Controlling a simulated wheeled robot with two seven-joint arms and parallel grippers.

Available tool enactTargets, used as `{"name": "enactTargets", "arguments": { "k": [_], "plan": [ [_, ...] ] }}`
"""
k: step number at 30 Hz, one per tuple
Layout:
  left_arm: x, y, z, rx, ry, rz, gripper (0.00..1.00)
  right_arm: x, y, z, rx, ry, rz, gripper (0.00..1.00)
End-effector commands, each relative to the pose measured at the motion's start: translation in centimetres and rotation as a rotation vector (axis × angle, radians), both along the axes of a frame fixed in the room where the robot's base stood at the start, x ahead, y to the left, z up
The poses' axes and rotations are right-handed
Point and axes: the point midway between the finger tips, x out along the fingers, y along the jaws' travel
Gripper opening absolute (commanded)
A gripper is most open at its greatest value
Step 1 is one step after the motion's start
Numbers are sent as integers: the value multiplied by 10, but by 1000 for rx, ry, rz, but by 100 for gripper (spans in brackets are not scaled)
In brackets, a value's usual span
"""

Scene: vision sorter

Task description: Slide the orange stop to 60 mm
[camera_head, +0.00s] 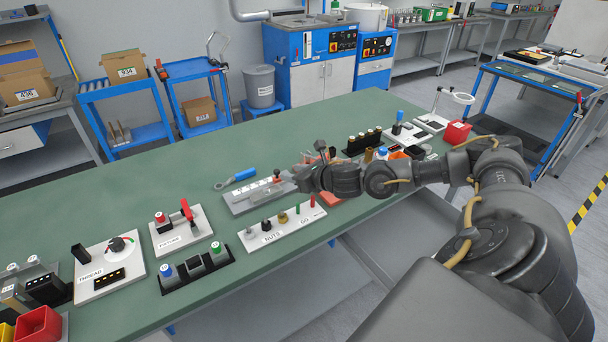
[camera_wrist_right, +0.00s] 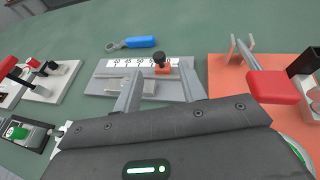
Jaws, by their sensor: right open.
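The orange stop (camera_wrist_right: 162,69) with a black knob on top sits on a grey rail fixture (camera_wrist_right: 101,87) in the right wrist view. It stands at the right part of the white number scale (camera_wrist_right: 118,63); the mark beside it is too small to read surely. In the head view the fixture (camera_head: 240,207) lies on the green table, with the stop (camera_head: 277,174) near its right end. My right gripper (camera_head: 300,180) is at the fixture's right end. My left gripper is out of view.
A blue-handled wrench (camera_head: 238,177) lies behind the fixture. A white NUTS board (camera_head: 280,230) with several pegs is in front of it. In the wrist view a red-handled part (camera_wrist_right: 272,87) stands on an orange plate (camera_wrist_right: 230,98) to the right. Green table is clear at the back left.

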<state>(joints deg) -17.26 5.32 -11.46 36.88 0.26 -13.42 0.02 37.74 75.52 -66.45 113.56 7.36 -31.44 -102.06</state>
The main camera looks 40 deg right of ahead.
Motion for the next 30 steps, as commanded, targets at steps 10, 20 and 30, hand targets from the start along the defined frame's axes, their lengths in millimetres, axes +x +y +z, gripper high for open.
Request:
{"name": "enactTargets", "arguments": {
  "k": [10, 20, 30],
  "plan": [
    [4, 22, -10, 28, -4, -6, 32, -45, -4, 17, 0, 0, 0, 41],
    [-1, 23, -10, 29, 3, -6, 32, -48, -4, 20, 1, -1, 0, 41],
    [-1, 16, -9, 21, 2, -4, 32, -48, -4, 22, 1, -1, 0, 41]
  ]
}}
